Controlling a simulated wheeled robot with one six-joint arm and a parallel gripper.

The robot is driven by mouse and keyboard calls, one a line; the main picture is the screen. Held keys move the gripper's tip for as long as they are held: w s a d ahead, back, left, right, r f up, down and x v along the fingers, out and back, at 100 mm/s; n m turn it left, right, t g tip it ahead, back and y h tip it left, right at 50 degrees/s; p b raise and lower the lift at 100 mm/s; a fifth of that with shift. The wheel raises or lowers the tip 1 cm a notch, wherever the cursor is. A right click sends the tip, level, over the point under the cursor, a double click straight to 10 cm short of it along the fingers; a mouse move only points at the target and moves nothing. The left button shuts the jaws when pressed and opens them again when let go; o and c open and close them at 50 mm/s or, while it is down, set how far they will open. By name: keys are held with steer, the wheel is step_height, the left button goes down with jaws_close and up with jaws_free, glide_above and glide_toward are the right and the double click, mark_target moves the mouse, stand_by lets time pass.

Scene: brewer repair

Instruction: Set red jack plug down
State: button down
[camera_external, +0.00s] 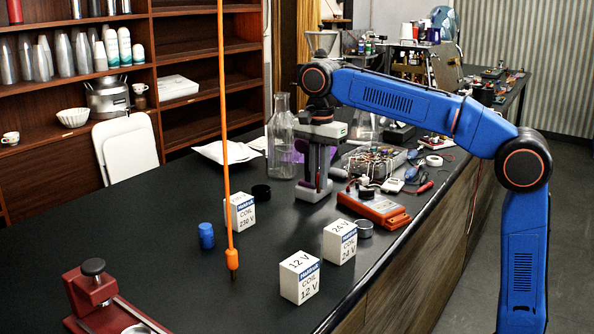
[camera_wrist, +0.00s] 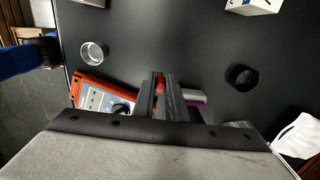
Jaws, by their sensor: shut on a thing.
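The red jack plug (camera_wrist: 161,86) shows in the wrist view as a small red piece between my two grey fingers. My gripper (camera_wrist: 160,82) is shut on it. In the external view my gripper (camera_external: 315,192) points down low over the black counter (camera_external: 180,265), left of the orange meter (camera_external: 374,209). The plug is hidden by the fingers there. I cannot tell whether it touches the counter.
A metal cup (camera_external: 364,228) and two coil boxes (camera_external: 340,242) (camera_external: 300,277) stand in front of my gripper. A black ring (camera_external: 261,192), another coil box (camera_external: 240,212) and a blue cap (camera_external: 206,236) are to the left. A glass bottle (camera_external: 281,150) stands close behind.

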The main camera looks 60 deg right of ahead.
steer(key=a+r+n, duration=0.2)
steer(key=a+n, duration=0.1)
steer(key=shift+a+f, duration=0.15)
steer(key=shift+f, duration=4.25)
steer(key=shift+f, duration=0.1)
steer(key=c, duration=1.8)
jaws_free()
steer(key=shift+o, duration=0.2)
step_height(320, 180, up, 12)
